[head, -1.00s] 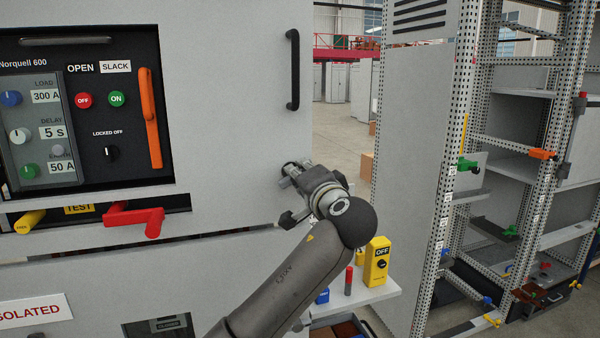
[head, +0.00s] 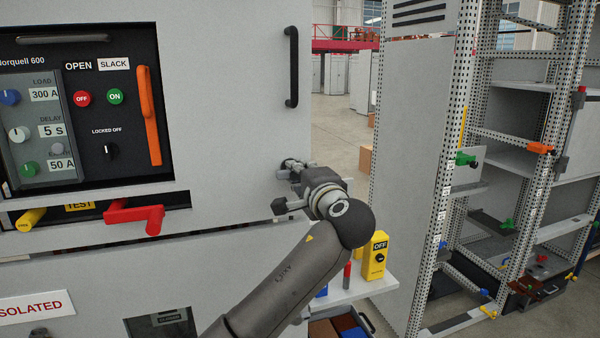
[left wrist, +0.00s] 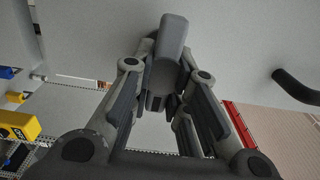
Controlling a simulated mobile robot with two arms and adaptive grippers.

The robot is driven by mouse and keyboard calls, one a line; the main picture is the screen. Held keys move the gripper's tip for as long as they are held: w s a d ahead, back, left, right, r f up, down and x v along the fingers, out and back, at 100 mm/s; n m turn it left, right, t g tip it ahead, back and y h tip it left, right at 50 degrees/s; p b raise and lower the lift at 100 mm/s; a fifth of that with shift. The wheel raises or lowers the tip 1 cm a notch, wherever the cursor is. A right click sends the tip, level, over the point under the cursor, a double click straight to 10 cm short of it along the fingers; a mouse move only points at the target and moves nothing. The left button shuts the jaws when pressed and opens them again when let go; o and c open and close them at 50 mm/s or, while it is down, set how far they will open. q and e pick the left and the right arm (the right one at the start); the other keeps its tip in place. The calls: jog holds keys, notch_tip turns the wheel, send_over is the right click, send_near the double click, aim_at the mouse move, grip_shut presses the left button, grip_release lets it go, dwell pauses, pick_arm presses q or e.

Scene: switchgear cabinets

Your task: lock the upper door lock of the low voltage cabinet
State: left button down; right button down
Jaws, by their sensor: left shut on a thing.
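The light grey cabinet door (head: 235,110) fills the left of the head view. My left gripper (head: 291,172) is at the door's right edge, below the black handle. It is shut on a grey lock handle (left wrist: 171,40), which shows between the fingers in the left wrist view. The gripper's fingers (left wrist: 164,90) close around its lower part. In the head view the gripper and wrist mostly hide the lock. My right gripper is not in view.
A black bar handle (head: 292,66) stands out above my gripper. A red lever (head: 137,215) and an orange handle (head: 149,115) are on the cabinet front. A yellow OFF box (head: 375,258) stands on a shelf below right. Perforated racks stand at the right.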

pick_arm(q)
jog(key=c, duration=1.4)
grip_release()
jog(key=shift+s+d, duration=0.1)
jog(key=v, duration=1.1)
jog(key=shift+s+d, duration=0.1)
jog(key=shift+s, duration=0.25)
